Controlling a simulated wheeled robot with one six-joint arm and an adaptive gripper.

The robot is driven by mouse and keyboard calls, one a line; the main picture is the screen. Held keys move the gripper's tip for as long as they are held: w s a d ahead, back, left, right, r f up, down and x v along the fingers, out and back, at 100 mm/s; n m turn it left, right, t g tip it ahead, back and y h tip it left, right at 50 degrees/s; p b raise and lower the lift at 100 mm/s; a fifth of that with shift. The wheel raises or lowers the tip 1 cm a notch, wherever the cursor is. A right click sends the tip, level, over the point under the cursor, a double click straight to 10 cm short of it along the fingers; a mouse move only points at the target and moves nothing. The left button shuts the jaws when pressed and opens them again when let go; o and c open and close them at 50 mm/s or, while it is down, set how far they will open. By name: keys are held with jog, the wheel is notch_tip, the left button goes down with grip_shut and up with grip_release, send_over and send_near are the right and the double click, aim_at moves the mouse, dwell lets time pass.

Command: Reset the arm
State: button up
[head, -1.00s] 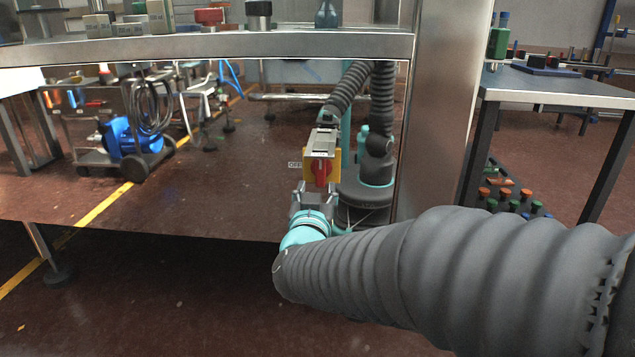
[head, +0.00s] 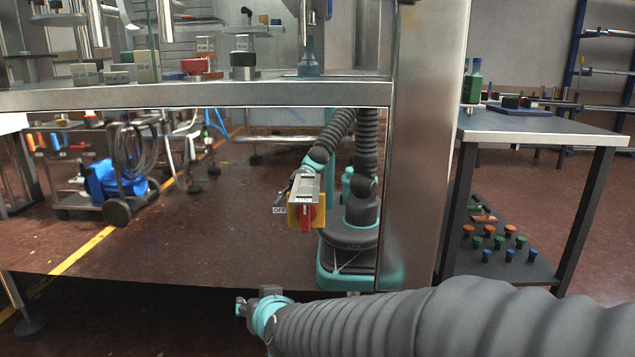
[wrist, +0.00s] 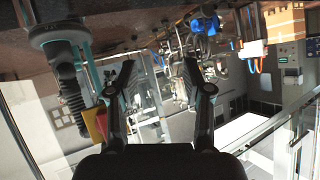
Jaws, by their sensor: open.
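My arm runs in from the lower right of the head view. My gripper (head: 242,306) is low in that view, pointing left, below and apart from the red and yellow switch (head: 306,212). The switch has a red handle on a yellow plate, with an "OFF" label at its left. In the wrist view my gripper (wrist: 160,68) has its two dark fingers spread wide with nothing between them. Part of the yellow and red switch (wrist: 98,122) shows left of the fingers, partly hidden by one of them.
A steel shelf (head: 200,95) with several small blocks and bottles crosses above the switch. A steel post (head: 425,150) stands right of it. A side table (head: 540,127) is at the right. A cart with a blue machine (head: 105,180) shows at the left.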

jog(key=s+d+f+n+g+p, duration=0.1)
jog(key=s+d+g, duration=0.35)
jog(key=s, duration=0.25)
jog(key=s+d+r+m+h+p, duration=0.1)
jog(key=s+d+r, duration=0.1)
jog(key=s+d, duration=0.2)
jog(key=s+d+r+m+h+p, duration=0.1)
jog(key=s+d+r+h+p, duration=0.1)
jog(key=d, duration=0.9)
jog(key=s+d+r+m+h+p, duration=0.1)
jog(key=s+d+r+h+p, duration=0.1)
jog(key=s+d+r, duration=0.2)
jog(key=s+d, duration=0.3)
jog(key=d, duration=0.1)
jog(key=shift+m, duration=0.4)
jog(key=shift+g, duration=0.25)
